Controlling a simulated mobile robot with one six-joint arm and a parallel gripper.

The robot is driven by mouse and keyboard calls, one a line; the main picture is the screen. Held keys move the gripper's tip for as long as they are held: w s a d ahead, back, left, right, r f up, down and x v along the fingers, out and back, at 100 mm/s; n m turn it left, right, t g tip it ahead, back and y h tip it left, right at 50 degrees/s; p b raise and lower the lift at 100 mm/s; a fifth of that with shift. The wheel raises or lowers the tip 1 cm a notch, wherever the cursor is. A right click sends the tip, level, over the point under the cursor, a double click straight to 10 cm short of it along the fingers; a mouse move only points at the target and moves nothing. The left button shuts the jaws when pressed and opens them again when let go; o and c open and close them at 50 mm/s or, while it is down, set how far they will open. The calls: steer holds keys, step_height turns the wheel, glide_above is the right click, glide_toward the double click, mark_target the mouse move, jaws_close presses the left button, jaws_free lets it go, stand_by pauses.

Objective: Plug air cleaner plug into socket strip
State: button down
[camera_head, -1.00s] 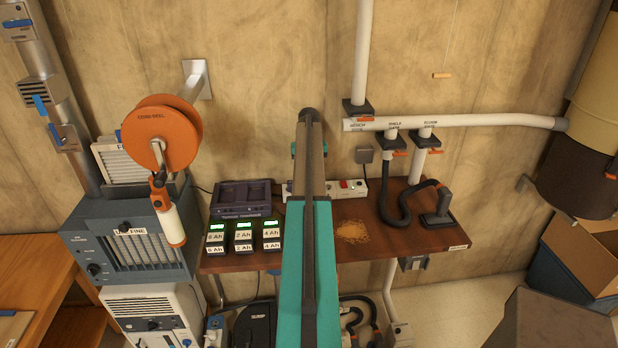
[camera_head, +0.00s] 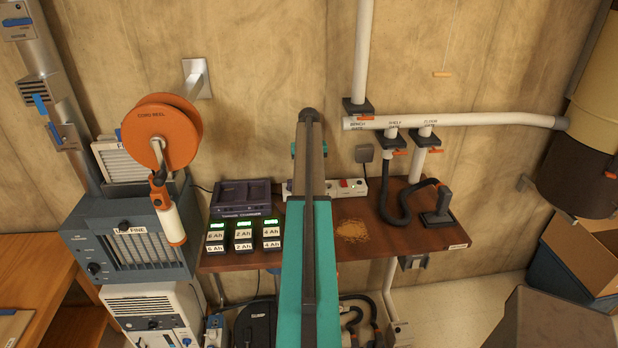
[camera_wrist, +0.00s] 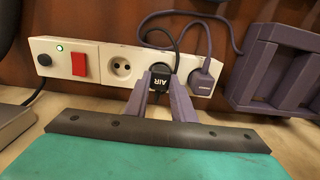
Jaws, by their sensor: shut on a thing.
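The white socket strip (camera_wrist: 116,52) runs along the back of the shelf in the wrist view, with a red switch, a green light and one empty round socket in sight. My gripper (camera_wrist: 160,90) is shut on the black air cleaner plug (camera_wrist: 161,77), which is marked AIR. The plug is right up against the strip, between the empty socket and a purple plug (camera_wrist: 202,77) that sits in the strip. The plug's front is hidden, so I cannot tell how deep it sits. In the head view my arm covers the middle of the socket strip (camera_head: 351,188) and my gripper.
A purple charger (camera_wrist: 280,70) stands right of the strip in the wrist view. In the head view, battery packs (camera_head: 243,236) lie left of my arm. Sawdust (camera_head: 352,231) and a black hose (camera_head: 387,212) are to its right. An orange cord reel (camera_head: 160,133) hangs at left.

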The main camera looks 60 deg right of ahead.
stand_by(0.5)
steer(key=c, duration=0.9)
jaws_free()
steer(key=shift+c, duration=0.2)
steer(key=shift+r, duration=0.2)
steer(key=shift+r+p, duration=1.55)
steer(key=shift+r, duration=1.8)
